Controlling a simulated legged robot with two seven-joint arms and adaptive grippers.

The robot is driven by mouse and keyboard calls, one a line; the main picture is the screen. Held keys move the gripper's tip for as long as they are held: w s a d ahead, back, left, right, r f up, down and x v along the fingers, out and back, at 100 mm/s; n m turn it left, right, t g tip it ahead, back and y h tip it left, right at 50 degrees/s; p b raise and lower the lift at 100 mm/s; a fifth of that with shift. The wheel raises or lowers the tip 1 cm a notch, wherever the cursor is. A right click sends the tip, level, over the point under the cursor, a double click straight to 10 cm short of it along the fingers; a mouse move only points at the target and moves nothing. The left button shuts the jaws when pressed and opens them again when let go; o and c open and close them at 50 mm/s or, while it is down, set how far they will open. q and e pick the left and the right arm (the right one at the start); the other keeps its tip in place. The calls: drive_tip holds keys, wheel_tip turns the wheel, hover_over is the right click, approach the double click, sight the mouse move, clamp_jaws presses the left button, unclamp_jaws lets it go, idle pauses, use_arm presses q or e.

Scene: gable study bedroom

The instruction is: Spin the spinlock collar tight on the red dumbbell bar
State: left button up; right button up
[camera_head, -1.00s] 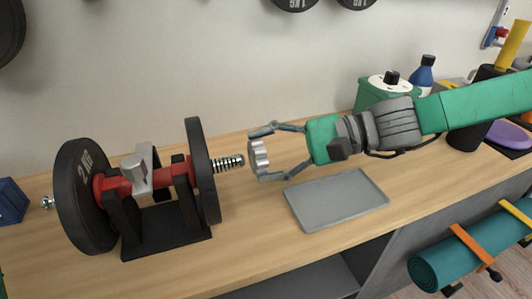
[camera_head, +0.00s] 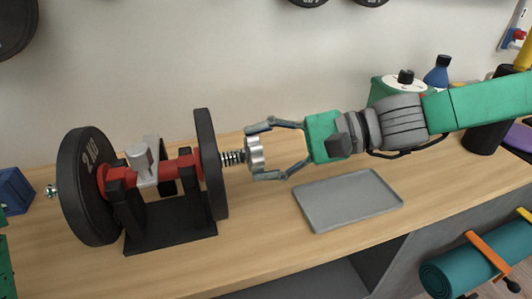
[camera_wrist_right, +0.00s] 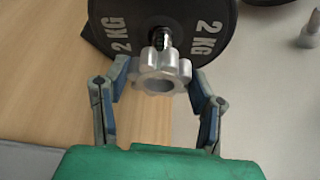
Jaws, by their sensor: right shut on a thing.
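The red dumbbell bar (camera_head: 182,167) rests across a black cradle (camera_head: 170,228), with a black 2 KG plate (camera_head: 88,190) at the left and another plate (camera_head: 211,165) at the right. Its threaded right end (camera_head: 232,157) sticks out toward my right gripper (camera_head: 262,152). The gripper is shut on the silver spinlock collar (camera_head: 256,156), in line with the bar. The collar meets the thread's tip; how far it is on is unclear. In the right wrist view the lobed collar (camera_wrist_right: 160,78) sits between the fingers before the 2 KG plate (camera_wrist_right: 205,35). My left gripper is not in view.
A grey tray (camera_head: 350,200) lies on the wooden bench (camera_head: 265,225) below my right gripper. A blue box (camera_head: 14,190) is at the far left. A blue bottle (camera_head: 437,73) stands behind my right arm.

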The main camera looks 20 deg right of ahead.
drive_tip(key=shift+s+a, duration=0.15)
drive_tip(key=shift+a, duration=0.05)
drive_tip(key=o, duration=1.2)
drive_tip(key=shift+d, duration=0.15)
